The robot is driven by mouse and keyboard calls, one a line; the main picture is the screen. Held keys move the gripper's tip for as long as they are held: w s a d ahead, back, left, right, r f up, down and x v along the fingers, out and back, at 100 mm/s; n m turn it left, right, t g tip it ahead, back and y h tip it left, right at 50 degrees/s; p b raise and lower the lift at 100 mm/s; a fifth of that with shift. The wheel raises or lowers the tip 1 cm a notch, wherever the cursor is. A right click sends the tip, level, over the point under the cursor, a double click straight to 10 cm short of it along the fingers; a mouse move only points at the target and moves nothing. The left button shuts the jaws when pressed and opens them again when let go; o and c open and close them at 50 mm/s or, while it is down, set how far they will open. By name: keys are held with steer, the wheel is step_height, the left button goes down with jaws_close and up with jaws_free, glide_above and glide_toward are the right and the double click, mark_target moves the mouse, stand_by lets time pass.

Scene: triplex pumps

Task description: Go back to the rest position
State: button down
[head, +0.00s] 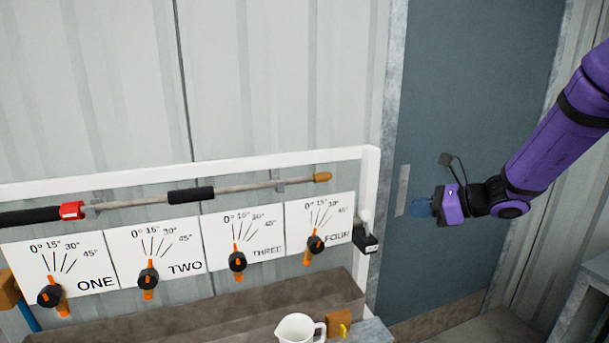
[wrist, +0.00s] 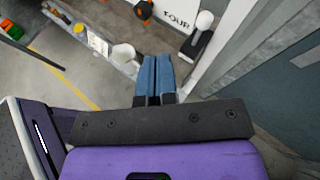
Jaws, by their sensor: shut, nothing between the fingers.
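My gripper (head: 422,207) is on my purple arm at the right of the head view, in front of the blue-grey door. Its blue fingers point left, toward the panel's right end, and hold nothing. In the wrist view my gripper's fingers (wrist: 155,72) are pressed together in the middle, with nothing between them. In the head view the gripper is apart from the panel, to the right of its white frame.
A white frame (head: 370,165) bears dial plates ONE to FOUR with orange-black knobs, such as knob FOUR (head: 313,245). A black box with a white knob (head: 368,238) sits at its right end. A white jug (head: 297,329) stands below. The door (head: 470,110) is behind my gripper.

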steer(key=s+a+r+n+g+h, duration=0.2)
steer(key=s+r+n, duration=0.2)
steer(key=s+n, duration=0.4)
steer(key=s+a+r+n+g+h, duration=0.25)
steer(key=s+r+n, duration=0.2)
steer(key=s, duration=0.55)
steer(key=s+d+r+n+t+h, duration=0.1)
steer(key=s+d+r+n+h, duration=0.1)
steer(key=s+n, duration=0.3)
steer(key=s+d+r+n+t+h, duration=0.1)
steer(key=s+d+n+h, duration=0.3)
steer(key=s, duration=0.4)
steer(key=shift+s+d+r+n+h, duration=0.2)
steer(key=shift+s+r+n+h, duration=0.2)
steer(key=shift+n, duration=0.45)
steer(key=c, duration=1.8)
jaws_free()
steer(key=shift+c, duration=0.2)
